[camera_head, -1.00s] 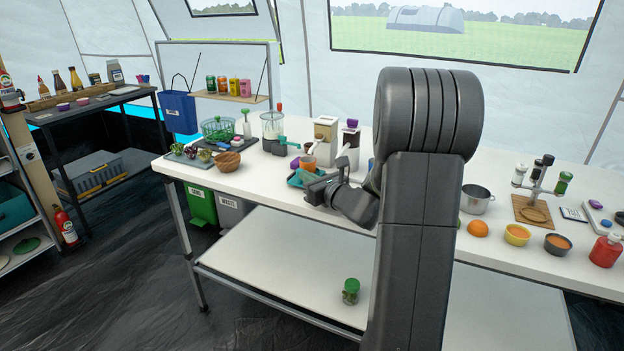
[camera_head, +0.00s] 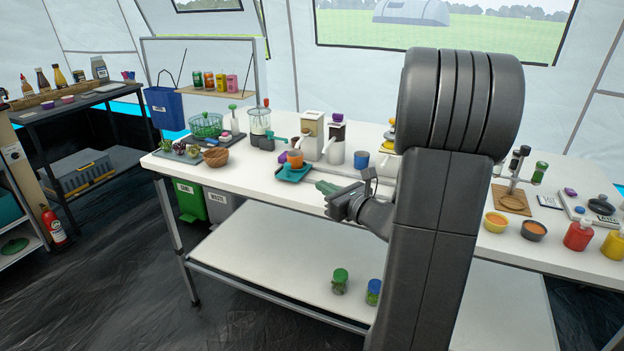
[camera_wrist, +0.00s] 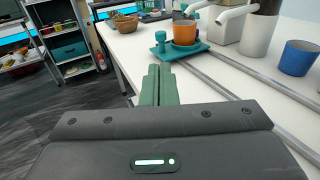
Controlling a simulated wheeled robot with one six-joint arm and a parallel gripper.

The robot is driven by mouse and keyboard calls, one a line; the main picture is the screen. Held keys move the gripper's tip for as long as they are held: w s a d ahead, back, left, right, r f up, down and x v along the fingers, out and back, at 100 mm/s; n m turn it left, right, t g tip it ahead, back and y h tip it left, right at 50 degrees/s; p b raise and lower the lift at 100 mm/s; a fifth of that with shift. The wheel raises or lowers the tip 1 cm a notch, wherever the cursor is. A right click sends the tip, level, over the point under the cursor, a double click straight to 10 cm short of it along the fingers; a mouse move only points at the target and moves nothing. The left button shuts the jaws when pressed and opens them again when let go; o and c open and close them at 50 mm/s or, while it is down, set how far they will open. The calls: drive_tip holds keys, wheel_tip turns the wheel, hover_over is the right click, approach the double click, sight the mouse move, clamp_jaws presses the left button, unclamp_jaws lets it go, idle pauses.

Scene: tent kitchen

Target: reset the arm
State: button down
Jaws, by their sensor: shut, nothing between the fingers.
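My gripper (camera_head: 327,188) is shut and empty. In the head view it hangs over the front part of the white table (camera_head: 262,194), with its green fingertips pointing left. In the wrist view the two green fingers (camera_wrist: 159,84) lie together with nothing between them. An orange cup (camera_head: 295,160) stands on a teal tray (camera_head: 291,174), to the left of and behind my gripper in the head view. The cup (camera_wrist: 185,32) and tray (camera_wrist: 171,54) show just beyond the fingertips in the wrist view. My arm hides part of the table's right half.
A blue cup (camera_head: 361,159) and dispensers (camera_head: 312,135) stand behind my gripper. A wooden bowl (camera_head: 217,156) and a green basket (camera_head: 206,125) are at the left. Bowls and a red bottle (camera_head: 578,235) stand at the right. Two jars are on the lower shelf (camera_head: 270,262).

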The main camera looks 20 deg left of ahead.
sight(289, 167)
drive_tip(key=shift+s+d, duration=0.35)
drive_tip(key=shift+d, duration=0.3)
drive_tip(key=b+x, duration=0.1)
drive_tip(key=x, duration=1.2)
drive_tip(key=shift+a, duration=0.3)
drive_tip(key=shift+r, duration=0.1)
